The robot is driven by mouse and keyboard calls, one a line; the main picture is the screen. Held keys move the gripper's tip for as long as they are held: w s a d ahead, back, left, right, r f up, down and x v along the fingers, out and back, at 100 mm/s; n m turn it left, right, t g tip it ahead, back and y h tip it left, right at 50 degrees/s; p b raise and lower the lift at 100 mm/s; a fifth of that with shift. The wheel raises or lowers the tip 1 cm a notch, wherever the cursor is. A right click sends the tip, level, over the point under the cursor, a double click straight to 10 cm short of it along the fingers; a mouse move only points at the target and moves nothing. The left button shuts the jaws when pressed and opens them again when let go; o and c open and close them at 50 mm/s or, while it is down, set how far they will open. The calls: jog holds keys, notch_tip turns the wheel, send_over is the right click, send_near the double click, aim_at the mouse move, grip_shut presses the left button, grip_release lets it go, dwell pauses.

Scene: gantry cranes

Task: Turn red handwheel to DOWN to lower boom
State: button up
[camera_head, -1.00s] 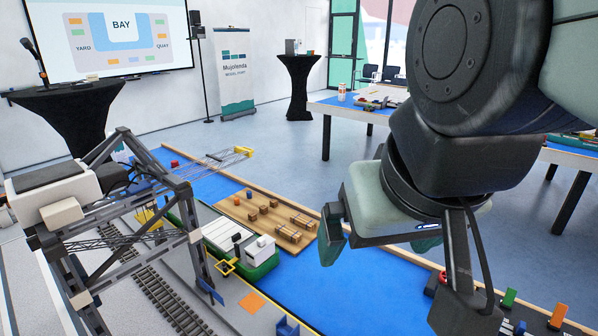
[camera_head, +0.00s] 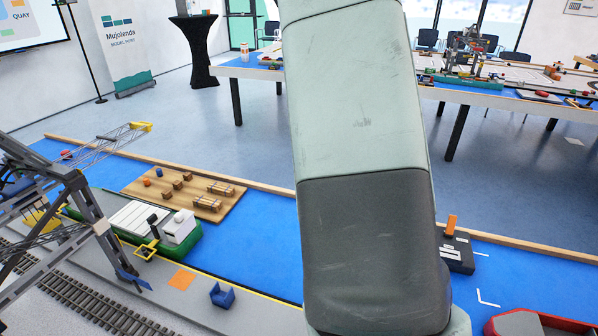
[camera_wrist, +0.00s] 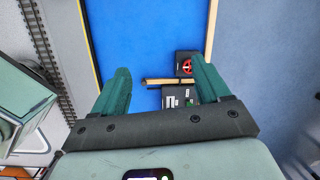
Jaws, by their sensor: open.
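In the wrist view a small red handwheel (camera_wrist: 187,67) sits on a black box, beyond and between my fingers, closer to the right one. My gripper (camera_wrist: 162,82) is open with nothing between its green fingers; they appear apart from the wheel. I cannot read the wheel's marks or its setting. In the head view my arm hides the handwheel and my gripper. The gantry crane (camera_head: 78,205) stands at the left, and its lattice boom (camera_head: 105,148) reaches out over the blue surface, with a yellow end.
A black control box (camera_head: 455,254) with an orange lever stands right of my arm; a labelled black box (camera_wrist: 180,97) shows near the wheel. A wooden-edged blue table holds a green boat (camera_head: 180,240) and a brown cargo deck (camera_head: 183,195). A red tray (camera_head: 535,324) lies at lower right.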

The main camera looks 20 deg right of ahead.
jog(key=w+d+f+m+g+h, duration=0.1)
jog(key=w+d+f+m+g, duration=0.1)
jog(key=d+f+m, duration=1)
jog(key=f+n, duration=0.1)
jog(key=f, duration=0.4)
jog(key=f+n, duration=0.1)
jog(key=f, duration=0.4)
jog(key=d+f+n, duration=0.1)
jog(key=f, duration=0.4)
jog(key=shift+a, duration=0.1)
jog(key=shift+c, duration=0.4)
jog(key=c, duration=1)
